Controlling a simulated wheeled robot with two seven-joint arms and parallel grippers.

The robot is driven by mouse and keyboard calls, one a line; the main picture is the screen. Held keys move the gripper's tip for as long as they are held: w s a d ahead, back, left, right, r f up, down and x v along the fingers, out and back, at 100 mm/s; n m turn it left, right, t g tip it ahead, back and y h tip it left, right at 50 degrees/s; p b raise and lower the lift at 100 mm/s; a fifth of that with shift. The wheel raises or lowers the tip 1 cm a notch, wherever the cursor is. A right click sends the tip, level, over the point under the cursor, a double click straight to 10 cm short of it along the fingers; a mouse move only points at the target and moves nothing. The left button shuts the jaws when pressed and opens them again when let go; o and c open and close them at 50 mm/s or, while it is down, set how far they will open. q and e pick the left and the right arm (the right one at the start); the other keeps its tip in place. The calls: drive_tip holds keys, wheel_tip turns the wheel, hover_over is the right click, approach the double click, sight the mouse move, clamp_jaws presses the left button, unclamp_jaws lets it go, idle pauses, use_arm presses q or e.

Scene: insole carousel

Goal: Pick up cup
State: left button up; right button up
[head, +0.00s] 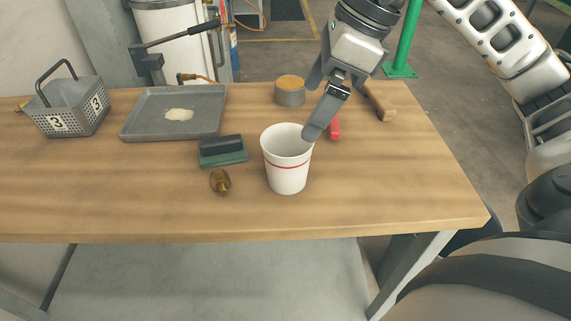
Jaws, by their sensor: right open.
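A white cup (287,172) with a thin red line below its rim stands upright on the wooden table, right of the middle. Its open top faces up, and I see no contents in it. My right gripper (310,112) comes in from the upper right with its fingers apart, pointing down. One finger's tip shows just above and beside the cup's right rim; I cannot tell whether it touches. The other finger is farther up and to the left. Nothing is between the fingers. My left gripper is not in view.
A green-and-black block (222,151) and a brass fitting (220,181) lie left of the cup. A grey tray (140,128), a basket marked 3 (88,113) and a tin (290,93) stand behind. The table's front is clear.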

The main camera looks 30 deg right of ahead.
sight(283, 148)
drive_tip(key=x, duration=1.1)
drive_tip(key=shift+w+a, duration=0.2)
drive_tip(key=shift+w, duration=0.05)
drive_tip(key=c, duration=1.1)
